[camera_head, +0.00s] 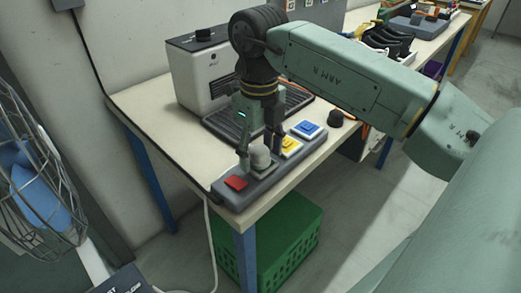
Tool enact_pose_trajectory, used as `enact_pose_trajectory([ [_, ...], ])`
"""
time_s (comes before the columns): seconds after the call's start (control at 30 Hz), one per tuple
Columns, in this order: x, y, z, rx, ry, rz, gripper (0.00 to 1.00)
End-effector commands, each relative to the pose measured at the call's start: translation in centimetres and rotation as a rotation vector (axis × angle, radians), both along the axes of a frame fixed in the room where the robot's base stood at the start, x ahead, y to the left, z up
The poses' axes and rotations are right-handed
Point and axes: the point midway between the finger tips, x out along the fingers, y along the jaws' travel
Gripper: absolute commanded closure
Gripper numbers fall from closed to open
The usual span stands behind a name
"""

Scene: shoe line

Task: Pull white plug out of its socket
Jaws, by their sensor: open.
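The white plug (261,157) is a rounded, pale block standing upright in a grey power strip (228,197) on the front of the workbench. My gripper (259,161) points down over it. One finger is to the left of the plug and the other behind it to the right, so the plug is between them. The jaws are open, and I cannot tell whether either finger touches the plug. The plug's prongs and the slots under it are hidden.
The strip also bears a red switch (236,183), a yellow piece (289,144) and a blue one (308,128). A white machine (203,75) stands behind my gripper. A dark knob (336,117) is at right, a green crate (283,243) below, a fan (35,180) at left.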

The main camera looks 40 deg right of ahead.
Motion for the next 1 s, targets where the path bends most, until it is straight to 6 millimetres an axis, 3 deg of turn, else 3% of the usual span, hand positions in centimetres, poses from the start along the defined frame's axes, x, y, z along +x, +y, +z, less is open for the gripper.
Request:
enact_pose_trajectory([
  [0.83, 0.02, 0.01, 0.02, 0.000, 0.000, 0.000, 0.43],
  [1.0, 0.01, 0.01, 0.01, 0.000, 0.000, 0.000, 0.54],
])
